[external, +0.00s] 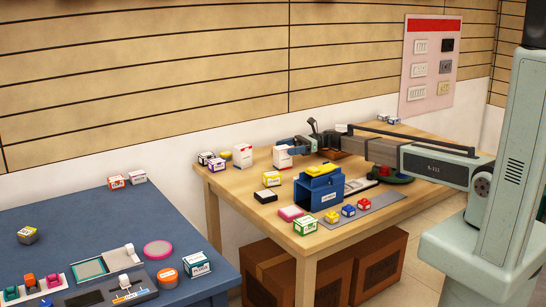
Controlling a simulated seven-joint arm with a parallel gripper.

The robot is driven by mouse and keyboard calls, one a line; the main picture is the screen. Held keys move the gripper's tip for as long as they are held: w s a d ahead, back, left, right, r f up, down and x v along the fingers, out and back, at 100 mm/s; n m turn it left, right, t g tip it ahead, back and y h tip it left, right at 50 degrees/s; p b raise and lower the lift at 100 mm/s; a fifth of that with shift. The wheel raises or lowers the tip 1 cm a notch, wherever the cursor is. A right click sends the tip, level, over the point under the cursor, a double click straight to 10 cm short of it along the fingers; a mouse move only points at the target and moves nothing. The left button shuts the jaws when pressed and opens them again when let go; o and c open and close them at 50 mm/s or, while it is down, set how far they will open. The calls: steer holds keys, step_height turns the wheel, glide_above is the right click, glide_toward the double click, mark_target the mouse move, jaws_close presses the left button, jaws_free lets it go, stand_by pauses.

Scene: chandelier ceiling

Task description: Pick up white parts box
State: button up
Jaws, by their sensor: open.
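A white box with a small red mark (283,158) stands upright toward the back of the wooden table. My gripper (290,145) is open at this box's top right, with the fingertips close to it; I cannot tell whether they touch it. A second, similar white box (243,156) stands to its left, apart from the gripper. I cannot tell from the labels which of the two is the parts box.
A blue table (60,229) is at left. Brown cartons (270,272) sit below.

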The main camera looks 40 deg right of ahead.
mark_target(276, 149)
steer(key=shift+w+a+r, duration=0.15)
steer(key=shift+a, duration=2.15)
steer(key=c, duration=1.1)
